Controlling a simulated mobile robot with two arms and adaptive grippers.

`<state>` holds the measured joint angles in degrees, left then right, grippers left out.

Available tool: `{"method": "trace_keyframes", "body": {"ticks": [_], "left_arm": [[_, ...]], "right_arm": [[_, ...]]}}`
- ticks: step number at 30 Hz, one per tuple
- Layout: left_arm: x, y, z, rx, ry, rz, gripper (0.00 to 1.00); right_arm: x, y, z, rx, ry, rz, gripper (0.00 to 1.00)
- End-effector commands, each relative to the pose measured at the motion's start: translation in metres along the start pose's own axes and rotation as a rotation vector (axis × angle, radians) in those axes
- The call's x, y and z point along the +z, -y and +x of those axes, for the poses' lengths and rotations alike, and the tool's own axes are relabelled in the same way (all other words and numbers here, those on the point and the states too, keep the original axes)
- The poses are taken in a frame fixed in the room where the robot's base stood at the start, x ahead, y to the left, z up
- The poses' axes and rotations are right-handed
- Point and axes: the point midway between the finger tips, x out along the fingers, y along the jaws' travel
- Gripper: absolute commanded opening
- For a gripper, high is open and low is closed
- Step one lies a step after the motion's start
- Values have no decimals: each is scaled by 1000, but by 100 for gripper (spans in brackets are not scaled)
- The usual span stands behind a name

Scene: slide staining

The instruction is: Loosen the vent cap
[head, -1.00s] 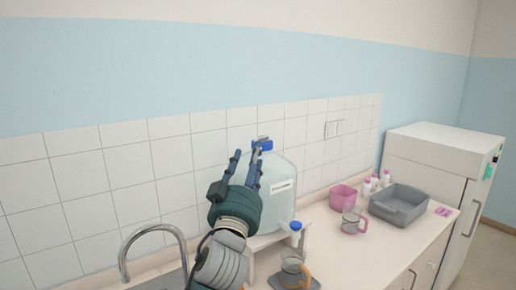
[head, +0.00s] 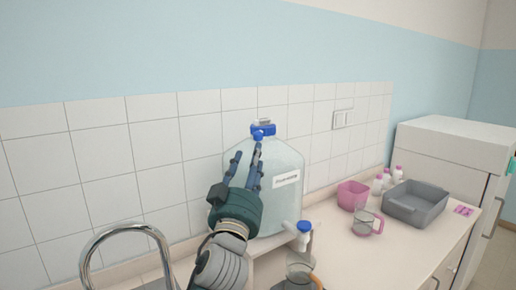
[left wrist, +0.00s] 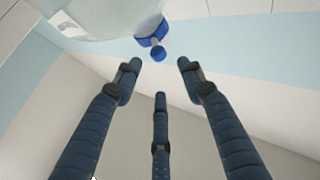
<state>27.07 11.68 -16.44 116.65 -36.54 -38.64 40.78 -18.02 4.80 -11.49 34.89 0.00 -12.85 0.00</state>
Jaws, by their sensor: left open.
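A clear carboy (head: 275,205) with a white label stands upright by the tiled wall. Its blue top cap (head: 264,128) has a small round blue vent cap (head: 258,135) on its near side. In the left wrist view the vent cap (left wrist: 158,54) shows just beyond my fingertips, beside the larger top cap (left wrist: 151,35). My left gripper (head: 247,153) is open and empty, its fingers spread in front of the carboy's shoulder and just below the caps in the head view. No finger visibly touches the vent cap. My right gripper is out of view.
A blue-topped tap (head: 304,229) sticks out low on the carboy, above a glass jug (head: 299,275). A sink faucet (head: 125,236) is at left. A pink tub (head: 352,195), pink-handled jug (head: 366,222), white bottles (head: 382,183) and grey basin (head: 415,205) stand to the right.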

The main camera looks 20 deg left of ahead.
Motion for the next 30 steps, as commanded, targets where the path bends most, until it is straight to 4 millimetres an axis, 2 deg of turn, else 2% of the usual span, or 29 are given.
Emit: {"method": "trace_keyframes", "body": {"ticks": [1,5,9,15,21,30], "left_arm": [[6,0,-2,0,-1,0,40],[4,0,7,-1,0,1,40],[1,0,29,-1,0,3,40],[0,0,68,-1,0,4,40],[2,0,96,-1,0,1,40],[5,0,106,0,0,0,40]], "right_arm": [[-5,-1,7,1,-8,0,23],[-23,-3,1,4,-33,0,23],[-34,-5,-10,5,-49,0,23],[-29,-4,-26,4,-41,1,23],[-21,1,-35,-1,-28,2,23],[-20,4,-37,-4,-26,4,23]]}}
